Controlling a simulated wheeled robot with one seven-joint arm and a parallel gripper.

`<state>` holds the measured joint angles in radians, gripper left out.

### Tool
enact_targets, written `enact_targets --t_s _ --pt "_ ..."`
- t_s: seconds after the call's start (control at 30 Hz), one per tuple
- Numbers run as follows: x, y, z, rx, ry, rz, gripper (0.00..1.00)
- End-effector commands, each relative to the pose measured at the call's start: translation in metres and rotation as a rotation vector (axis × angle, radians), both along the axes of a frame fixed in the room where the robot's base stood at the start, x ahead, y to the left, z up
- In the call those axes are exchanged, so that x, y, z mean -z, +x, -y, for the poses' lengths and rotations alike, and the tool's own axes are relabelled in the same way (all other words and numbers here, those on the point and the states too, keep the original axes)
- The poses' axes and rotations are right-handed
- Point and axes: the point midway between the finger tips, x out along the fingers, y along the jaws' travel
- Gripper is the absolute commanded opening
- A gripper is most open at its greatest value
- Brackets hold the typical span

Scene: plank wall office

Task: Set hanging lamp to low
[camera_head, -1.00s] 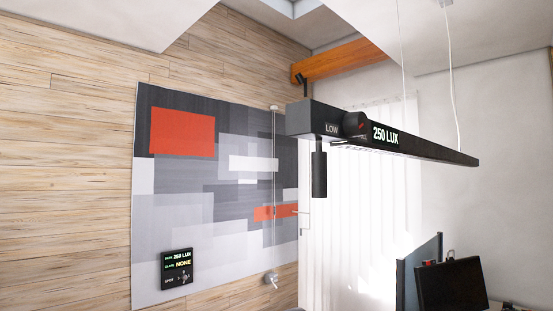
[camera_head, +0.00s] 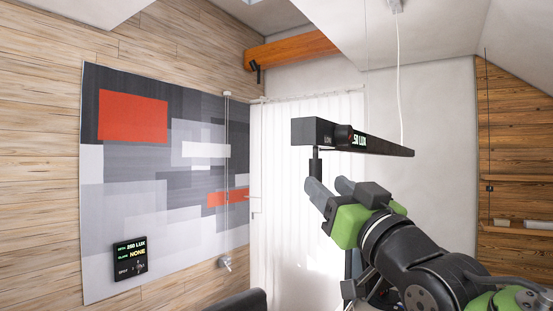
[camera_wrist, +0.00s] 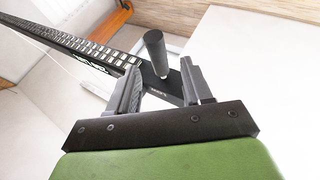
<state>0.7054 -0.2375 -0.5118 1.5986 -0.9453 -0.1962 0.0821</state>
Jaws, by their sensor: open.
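The hanging lamp (camera_head: 385,146) is a long black bar on thin wires. A label at its near end is too small to read clearly; the bright readout (camera_head: 359,140) ends in LUX, its number partly hidden. A round dark knob (camera_head: 342,134) sits between label and readout. A black cylinder (camera_head: 315,163) hangs below the near end. My gripper (camera_head: 326,190) is open and empty, just below the lamp. In the wrist view the lamp bar (camera_wrist: 75,43) runs to upper left, and the cylinder (camera_wrist: 155,52) shows between and beyond my open fingers (camera_wrist: 162,88); contact cannot be told.
A wall panel (camera_head: 131,258) reads 250 LUX and NONE on the patterned board (camera_head: 150,210). A cord hangs beside the board. White blinds (camera_head: 285,200) stand behind the lamp; a wooden shelf (camera_head: 515,180) is at right. A dark chair back (camera_head: 237,302) shows below.

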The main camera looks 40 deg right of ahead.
Motion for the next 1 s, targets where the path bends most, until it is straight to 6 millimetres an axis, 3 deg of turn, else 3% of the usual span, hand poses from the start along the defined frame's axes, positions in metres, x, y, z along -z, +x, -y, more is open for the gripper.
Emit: enact_targets --t_s 0.1,0.3,0.67,0.9,1.0 --pt "-0.017 0.028 0.007 0.000 0.002 -0.003 0.50" --pt "-0.030 0.060 0.015 -0.001 0.003 -0.002 0.50" --pt "-0.029 0.067 0.017 0.001 0.002 -0.001 0.48" --pt "-0.029 0.067 0.017 0.001 0.002 -0.002 0.11" --pt "-0.029 0.067 0.017 0.001 0.002 -0.002 0.00"
